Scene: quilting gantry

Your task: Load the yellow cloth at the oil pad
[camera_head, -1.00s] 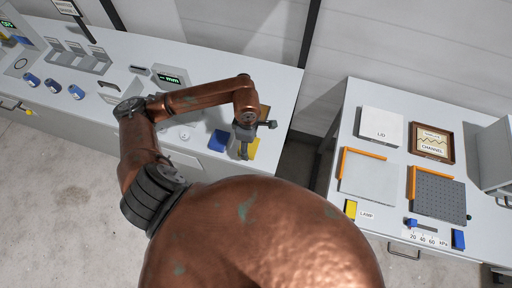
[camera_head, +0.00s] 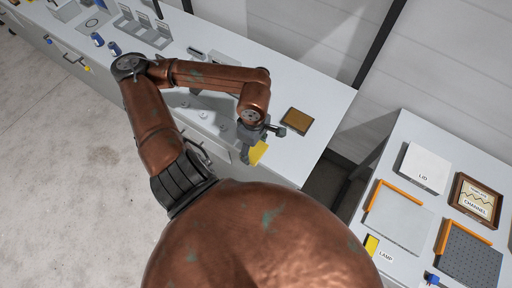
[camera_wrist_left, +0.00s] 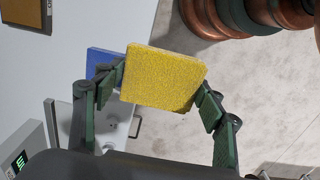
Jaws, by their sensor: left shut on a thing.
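The yellow cloth (camera_wrist_left: 162,78) is a flat, stiff-looking square with a speckled face. My left gripper (camera_wrist_left: 160,92) is shut on it, one finger at each side edge, in the left wrist view. In the head view the left gripper (camera_head: 256,146) and the cloth (camera_head: 260,153) are near the front edge of the long bench. A brown pad in a dark frame (camera_head: 296,121), apparently the oil pad, lies farther back and to the right; its corner shows in the left wrist view (camera_wrist_left: 22,14). My right gripper is not in view.
A blue block (camera_wrist_left: 97,58) is partly hidden behind the cloth. Past a gap, the right table holds a white lid (camera_head: 425,167), a framed channel template (camera_head: 476,198), a pale plate (camera_head: 400,218) and a dark perforated plate (camera_head: 470,257). The bench around the brown pad is clear.

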